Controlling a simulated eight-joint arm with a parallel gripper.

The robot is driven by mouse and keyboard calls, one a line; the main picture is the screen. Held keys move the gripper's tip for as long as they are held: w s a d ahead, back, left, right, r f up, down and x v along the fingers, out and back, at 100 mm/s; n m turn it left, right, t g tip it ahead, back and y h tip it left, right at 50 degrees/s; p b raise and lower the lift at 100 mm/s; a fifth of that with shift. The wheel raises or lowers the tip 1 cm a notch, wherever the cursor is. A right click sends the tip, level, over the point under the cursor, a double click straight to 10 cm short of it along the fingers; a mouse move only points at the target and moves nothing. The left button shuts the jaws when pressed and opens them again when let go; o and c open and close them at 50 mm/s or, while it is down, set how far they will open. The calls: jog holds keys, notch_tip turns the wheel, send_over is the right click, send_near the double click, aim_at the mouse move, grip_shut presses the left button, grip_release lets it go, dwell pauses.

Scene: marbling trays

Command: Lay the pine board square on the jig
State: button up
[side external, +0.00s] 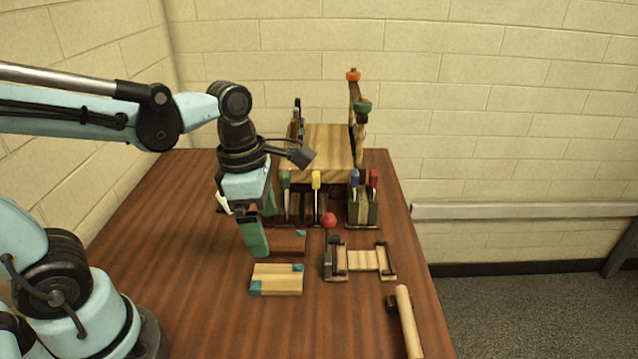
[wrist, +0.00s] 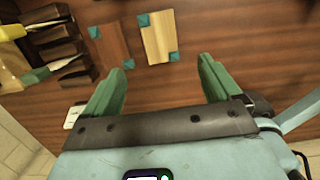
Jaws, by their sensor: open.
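The pine board (side external: 277,279) is pale, with teal corner patches, and lies flat on the table. In the wrist view the pine board (wrist: 158,38) lies just beyond the gap between my fingertips. My gripper (side external: 263,232) points down above the table, behind the board in the side view. Its green fingers, also in the wrist view (wrist: 163,66), are spread wide with nothing between them. What looks like the jig (side external: 362,261), a pale wooden piece between dark end brackets, lies to the right of the board; it is not clearly visible in the wrist view.
A dark brown board (side external: 288,242) with teal corners lies beside the pine board, close to my gripper. A red ball-shaped knob (side external: 328,220) stands behind the jig. A wooden-handled tool (side external: 408,322) lies near the right edge. A rack (side external: 318,172) with coloured handles stands behind. The front left table is clear.

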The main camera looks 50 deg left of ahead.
jog(key=a+m+t, duration=0.1)
jog(key=m+t, duration=0.1)
jog(key=m, duration=0.6)
jog(key=w+a+r+m+t, duration=0.1)
jog(key=m, duration=0.7)
jog(key=a+m+t, duration=0.1)
jog(key=m+t, duration=0.1)
jog(key=m, duration=0.6)
jog(key=shift+w+r+t+y, duration=0.2)
jog(key=shift+r+t+y, duration=0.1)
jog(key=shift+y, duration=0.1)
jog(key=shift+o, duration=0.4)
jog(key=m, duration=0.3)
jog(key=shift+w+a+r+t, duration=0.1)
jog(key=shift+w+a+t, duration=0.05)
jog(key=shift+t, duration=0.15)
